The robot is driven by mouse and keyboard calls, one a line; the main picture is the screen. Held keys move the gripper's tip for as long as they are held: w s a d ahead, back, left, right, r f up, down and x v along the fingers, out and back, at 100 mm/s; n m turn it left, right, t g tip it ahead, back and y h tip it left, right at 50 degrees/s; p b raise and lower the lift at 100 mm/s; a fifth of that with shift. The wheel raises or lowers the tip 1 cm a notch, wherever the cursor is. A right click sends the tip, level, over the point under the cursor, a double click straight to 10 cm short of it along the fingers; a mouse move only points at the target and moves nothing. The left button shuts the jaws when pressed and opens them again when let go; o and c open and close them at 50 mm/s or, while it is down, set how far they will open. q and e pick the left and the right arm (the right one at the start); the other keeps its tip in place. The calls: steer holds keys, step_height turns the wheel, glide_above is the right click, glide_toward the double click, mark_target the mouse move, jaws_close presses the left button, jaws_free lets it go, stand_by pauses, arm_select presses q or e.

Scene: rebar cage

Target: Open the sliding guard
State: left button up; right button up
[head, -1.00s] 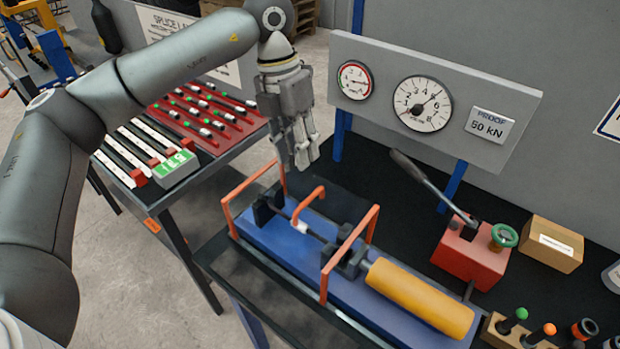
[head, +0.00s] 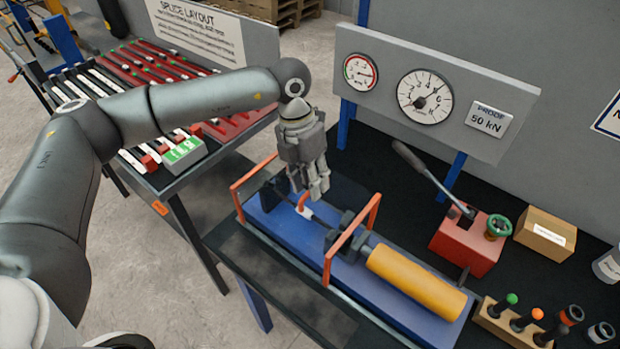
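The sliding guard shows as orange end frames, the near one (head: 350,240) beside the yellow cylinder and the far one at the left end of the blue test bed (head: 395,305). Its clear panel is hard to make out. An orange handle (head: 302,201) with a pale grip stands between the frames. My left gripper (head: 311,192) points down over the handle, with its fingertips at or just above it. The fingers partly hide the handle, so I cannot tell whether they touch it or how far they are apart. My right gripper is not in view.
A yellow cylinder (head: 416,283) lies on the bed. A red hand pump (head: 467,242) with a long lever stands behind it, beside a cardboard box (head: 545,236). A gauge panel (head: 455,77) stands at the back. A rack of rods (head: 185,75) is at left.

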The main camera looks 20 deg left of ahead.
arm_select(q)
jaws_close()
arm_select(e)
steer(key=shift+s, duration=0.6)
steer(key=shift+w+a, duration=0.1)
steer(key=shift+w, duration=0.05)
arm_select(q)
steer(key=shift+s+d, duration=0.1)
steer(key=shift+d, duration=0.15)
steer(key=s+d+b, duration=0.3)
steer(key=d, duration=0.5)
steer(key=s+d+b, duration=0.3)
steer(key=d+b, duration=0.1)
steer(key=d, duration=0.5)
steer(key=s+d+b, duration=0.3)
steer(key=d, duration=0.5)
steer(key=shift+s+d+f+b, duration=0.1)
steer(key=shift+s+d+b, duration=0.15)
steer(key=shift+b, duration=0.1)
steer(key=shift+s+d, duration=0.15)
steer(key=shift+d, duration=0.55)
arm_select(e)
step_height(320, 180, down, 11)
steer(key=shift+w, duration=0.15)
